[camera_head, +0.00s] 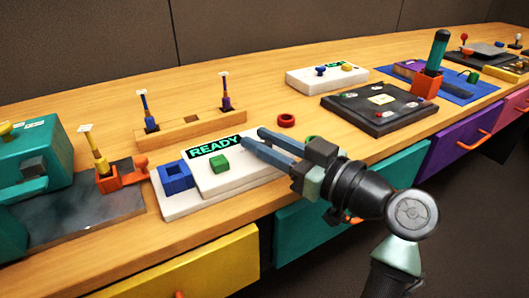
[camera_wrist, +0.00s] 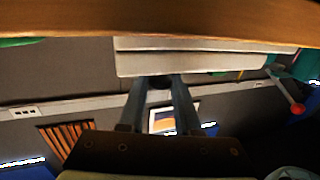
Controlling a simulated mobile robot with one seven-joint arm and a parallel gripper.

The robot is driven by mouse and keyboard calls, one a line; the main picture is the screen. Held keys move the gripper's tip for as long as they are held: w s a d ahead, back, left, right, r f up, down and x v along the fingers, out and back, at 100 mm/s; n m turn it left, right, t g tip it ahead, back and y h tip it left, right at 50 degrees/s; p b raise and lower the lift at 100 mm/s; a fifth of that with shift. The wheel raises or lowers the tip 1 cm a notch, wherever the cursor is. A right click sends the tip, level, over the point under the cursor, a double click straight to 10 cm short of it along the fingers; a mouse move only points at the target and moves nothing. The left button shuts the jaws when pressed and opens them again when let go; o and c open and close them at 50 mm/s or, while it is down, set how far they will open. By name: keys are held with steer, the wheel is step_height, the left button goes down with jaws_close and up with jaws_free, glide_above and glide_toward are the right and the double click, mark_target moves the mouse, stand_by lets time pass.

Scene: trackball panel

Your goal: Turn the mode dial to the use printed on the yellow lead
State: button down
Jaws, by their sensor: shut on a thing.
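My gripper (camera_head: 253,136) is at the right end of the white panel (camera_head: 232,180) with the green READY display (camera_head: 214,146). In the wrist view its fingers (camera_wrist: 160,88) close on a small dark round knob (camera_wrist: 160,82) beside the white panel's edge. I take this knob to be the mode dial; its pointer and markings are hidden. The yellow lead (camera_head: 97,150) stands upright in an orange socket block (camera_head: 121,178) at the left. Its white tag (camera_head: 85,128) is too small to read.
A green block (camera_head: 220,164) and a blue square socket (camera_head: 176,177) are on the white panel. Two leads stand in a wooden rack (camera_head: 190,130) behind. A dark board (camera_head: 378,108) is at right; a teal box (camera_head: 35,155) at left.

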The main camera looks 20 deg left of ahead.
steer(key=shift+n+g+b, duration=0.3)
steer(key=shift+n+g, duration=0.1)
steer(key=shift+g, duration=0.2)
steer(key=c, duration=0.6)
jaws_free()
steer(key=p+v, duration=0.1)
steer(key=v, duration=0.5)
steer(key=p+v, duration=0.1)
steer(key=v, duration=0.6)
steer(key=shift+f+p, duration=0.2)
steer(key=shift+p, duration=0.15)
